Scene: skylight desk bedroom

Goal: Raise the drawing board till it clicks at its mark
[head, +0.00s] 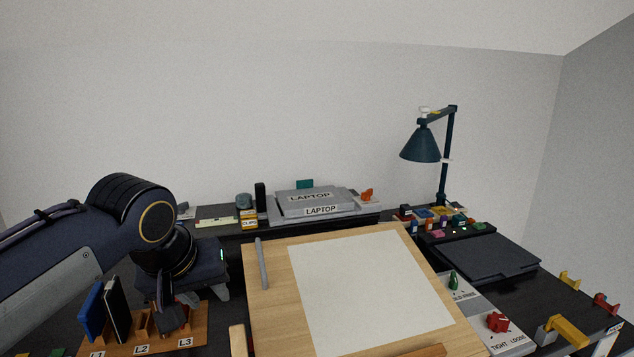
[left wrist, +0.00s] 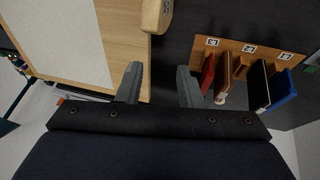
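The drawing board (head: 265,315) is a pale wooden panel with a white sheet (head: 360,285) on it, standing above the dark desk in the head view. Its tilt is hard to judge. Its edge also shows in the left wrist view (left wrist: 118,40). A rounded wooden piece (head: 238,341) is at its near left corner, and shows in the left wrist view (left wrist: 156,14). My left gripper (head: 205,295) is beside the board's left edge, above the slotted rack. Its two fingers (left wrist: 160,90) are apart with nothing between them. My right gripper is not in view.
A wooden rack (head: 110,349) labelled L1 to L3 holds upright items below my left gripper. A grey rod (head: 262,264) lies on the board. Right of it are a green knob (head: 453,281) and a red knob (head: 497,322) marked TIGHT LOOSE. A laptop (head: 305,198) and lamp (head: 421,145) stand behind.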

